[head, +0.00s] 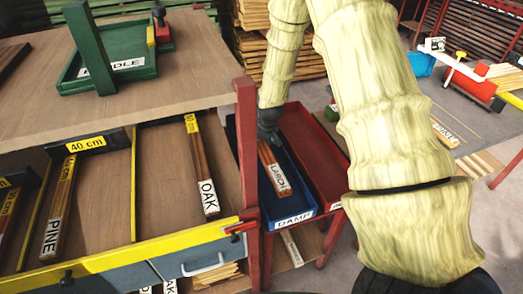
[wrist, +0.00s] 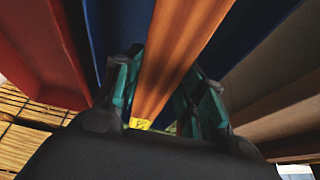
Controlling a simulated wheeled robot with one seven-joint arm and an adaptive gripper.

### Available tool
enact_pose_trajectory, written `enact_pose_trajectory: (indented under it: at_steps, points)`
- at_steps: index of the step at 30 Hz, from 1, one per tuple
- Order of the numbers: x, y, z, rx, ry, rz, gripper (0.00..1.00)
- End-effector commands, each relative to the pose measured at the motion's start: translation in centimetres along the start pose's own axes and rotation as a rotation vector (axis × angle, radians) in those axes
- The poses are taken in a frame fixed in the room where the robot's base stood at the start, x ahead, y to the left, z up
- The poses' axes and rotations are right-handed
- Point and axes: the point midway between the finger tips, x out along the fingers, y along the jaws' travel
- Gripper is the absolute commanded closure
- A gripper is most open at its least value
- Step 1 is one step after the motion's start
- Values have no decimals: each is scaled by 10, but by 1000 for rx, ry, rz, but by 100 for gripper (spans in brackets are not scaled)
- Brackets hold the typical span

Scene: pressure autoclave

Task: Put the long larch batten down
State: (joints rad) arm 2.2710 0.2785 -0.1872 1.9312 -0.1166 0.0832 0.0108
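The larch batten (head: 273,169) is reddish-brown with a white label that seems to read LARCH. It lies within the outline of the blue tray labelled DAMP (head: 293,219), tilted in the picture; I cannot tell whether it touches the tray floor. My gripper (head: 269,138) is at the batten's far end. In the wrist view, the fingers of my gripper (wrist: 158,88) stand against both sides of the batten (wrist: 183,45), and a yellow tag shows on its near end. Blue tray walls (wrist: 98,30) show beside it. The head view hides most of my fingers.
A red tray (head: 312,150) stands right beside the blue one. Left is a rack with an OAK batten (head: 202,165), a PINE batten (head: 57,210) and a 40 cm marker (head: 86,144). A red post (head: 246,140) rises close to the blue tray. A green tray (head: 110,75) sits above.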

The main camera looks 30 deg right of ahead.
Motion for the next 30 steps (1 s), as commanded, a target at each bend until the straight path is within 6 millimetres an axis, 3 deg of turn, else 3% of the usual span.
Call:
enact_pose_trajectory:
  at_steps: [11,21,27,28,30]
  points:
    - [15,3,8,4,-2,2,100]
    - [46,2,23,3,-8,1,100]
    - [49,2,26,3,-12,1,100]
    - [50,2,27,3,-13,1,58]
    - [49,2,27,3,-12,1,46]
